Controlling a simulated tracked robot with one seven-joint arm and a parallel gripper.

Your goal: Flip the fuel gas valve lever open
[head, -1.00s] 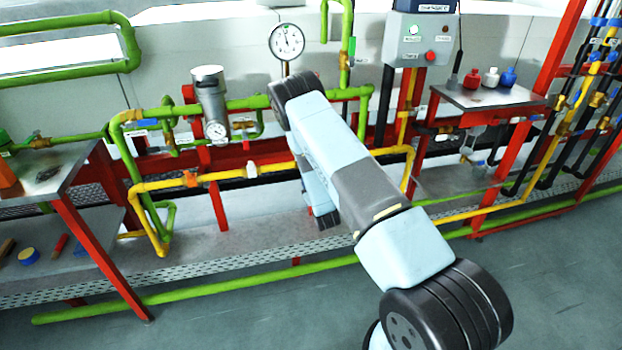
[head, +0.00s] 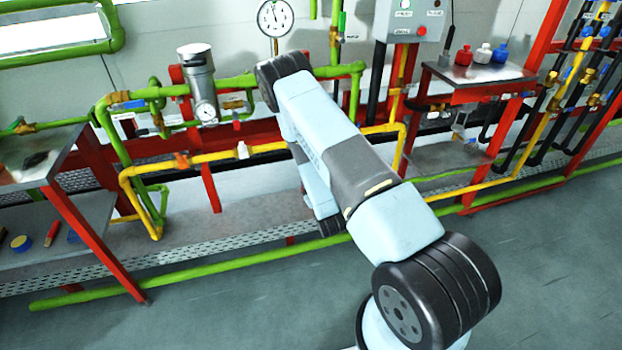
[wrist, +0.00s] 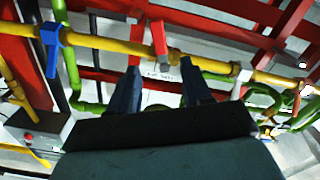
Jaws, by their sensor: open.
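In the wrist view a red lever (wrist: 158,37) sits across the yellow pipe (wrist: 110,44), with a small white label (wrist: 160,73) beside it whose print looks like "FUEL GAS". My gripper (wrist: 162,82) is open and empty, its two dark fingers on either side of the label. The red lever lies a little beyond the fingertips, about midway between them, with no contact visible. In the head view the yellow pipe (head: 215,155) runs behind my arm. My arm hides my gripper and the red lever there.
A blue lever (wrist: 51,48) stands on the left in the wrist view, near the grey control box (wrist: 35,132). In the head view, green pipes (head: 235,84), a gauge (head: 275,17) and a metal cylinder (head: 198,82) stand close by. A right-hand table (head: 480,72) holds bottles. The front floor is open.

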